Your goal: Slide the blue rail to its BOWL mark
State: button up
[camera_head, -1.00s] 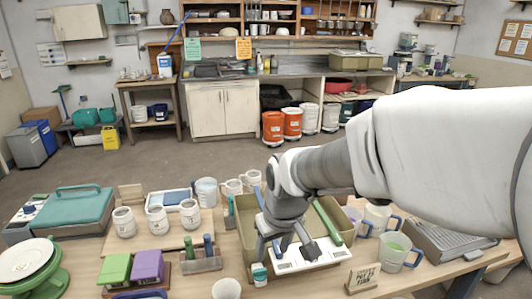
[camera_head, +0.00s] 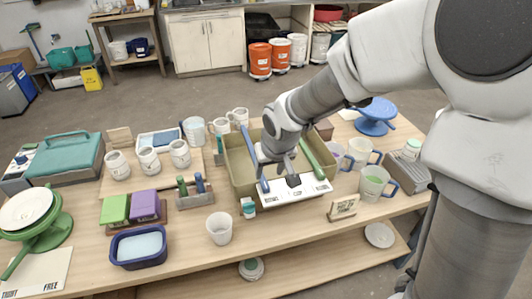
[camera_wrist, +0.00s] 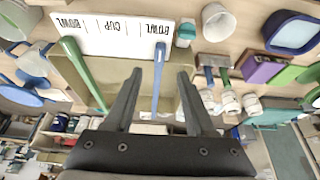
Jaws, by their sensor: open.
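The blue rail (camera_head: 248,150) lies across the left part of the shallow olive tray (camera_head: 234,172); it also shows in the wrist view (camera_wrist: 158,78). Its near end meets a white label plate (camera_head: 290,192) reading BOWL, CUP, BOWL upside down in the wrist view (camera_wrist: 110,34). That end is beside the right-hand BOWL label there; exact alignment I cannot tell. A green rail (camera_head: 312,158) lies across the tray's right part. My gripper (camera_head: 277,178) is open, its two fingers on either side of the blue rail in the wrist view (camera_wrist: 159,74), with gaps; contact is not visible.
A small teal-capped jar (camera_head: 248,209) stands beside the plate's left end. A white cup (camera_head: 219,228) and a blue tub (camera_head: 138,246) are farther left. Mugs (camera_head: 374,184) crowd the tray's right side. A small sign (camera_head: 343,207) stands at the front.

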aim_at(265, 185)
jog(key=b+x, duration=0.1)
jog(key=x, duration=0.8)
jog(key=shift+r+b, duration=0.1)
jog(key=shift+b, duration=0.2)
grip_shut()
dwell(0.9)
